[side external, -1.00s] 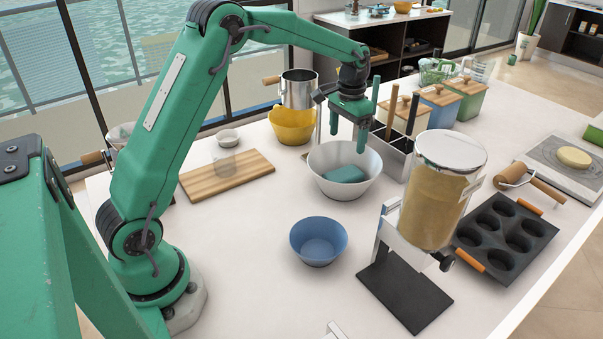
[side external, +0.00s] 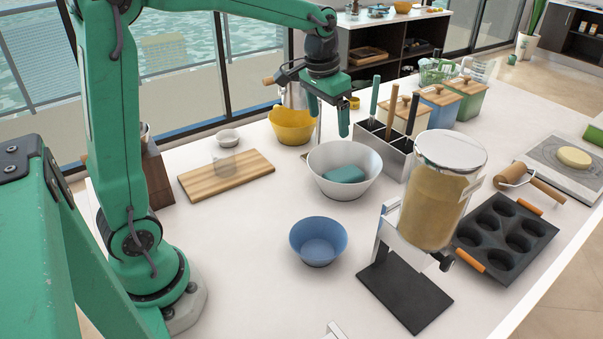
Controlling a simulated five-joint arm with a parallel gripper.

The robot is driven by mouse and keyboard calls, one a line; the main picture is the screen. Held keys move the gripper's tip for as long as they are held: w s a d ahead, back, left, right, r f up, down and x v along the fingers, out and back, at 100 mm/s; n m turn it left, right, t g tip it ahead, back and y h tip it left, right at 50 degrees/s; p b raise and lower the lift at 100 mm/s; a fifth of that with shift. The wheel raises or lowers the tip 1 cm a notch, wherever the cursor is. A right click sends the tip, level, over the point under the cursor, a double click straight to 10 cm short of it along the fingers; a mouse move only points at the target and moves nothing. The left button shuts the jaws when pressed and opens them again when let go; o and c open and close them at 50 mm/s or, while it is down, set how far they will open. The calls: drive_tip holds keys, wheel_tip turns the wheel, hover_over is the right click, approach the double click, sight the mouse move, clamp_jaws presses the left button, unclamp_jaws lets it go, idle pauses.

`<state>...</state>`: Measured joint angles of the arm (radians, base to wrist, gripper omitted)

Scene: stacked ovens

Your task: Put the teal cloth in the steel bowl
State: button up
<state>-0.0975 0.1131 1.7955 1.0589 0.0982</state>
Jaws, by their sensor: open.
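The teal cloth (side external: 344,174) lies as a small folded block inside the steel bowl (side external: 346,191), a pale silvery bowl near the middle of the counter. The cloth rests low in the bowl, below its rim. My gripper (side external: 329,121) is above and slightly left of the bowl, clear of it. Its green fingers point down, are apart, and hold nothing.
A blue bowl (side external: 318,242) stands in front of the steel bowl. A yellow bowl (side external: 292,125) and a cutting board (side external: 227,175) are to the left. A utensil holder (side external: 396,157) is close on the right, and a grain dispenser (side external: 437,195) stands right front.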

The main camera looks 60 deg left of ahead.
drive_tip(key=s+d+t, duration=0.1)
drive_tip(key=s+d, duration=0.1)
drive_tip(key=s, duration=0.8)
drive_tip(key=s+d+t, duration=0.2)
drive_tip(key=s, duration=0.8)
drive_tip(key=shift+s+r+t, duration=0.3)
drive_tip(key=shift+r, duration=0.1)
drive_tip(key=shift+d, duration=0.1)
idle(0.7)
